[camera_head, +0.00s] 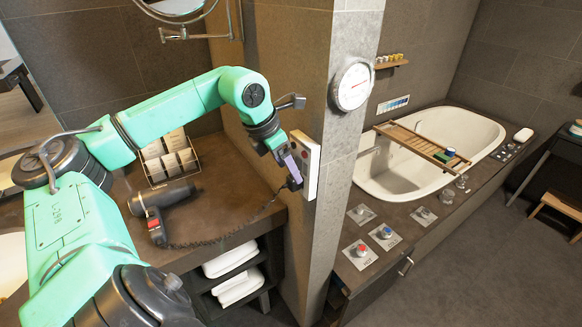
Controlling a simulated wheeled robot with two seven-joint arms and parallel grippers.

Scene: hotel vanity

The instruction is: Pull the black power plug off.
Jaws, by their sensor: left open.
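The black power plug (292,184) sits at the lower part of a white wall socket panel (305,163) on the side of the tiled pillar. Its dark cord runs down and left to a black hair dryer (165,197) on the counter. My left gripper (288,166) is open and right at the plug, its fingers pointing down at it. I cannot tell whether the fingers touch the plug, as they partly cover it. My right gripper is not in view.
The dark vanity counter (225,200) holds a rack of small packets (170,157). Folded white towels (236,288) lie on shelves below. The tiled pillar (335,120) stands between the counter and a bathtub (480,130). A mirror hangs above.

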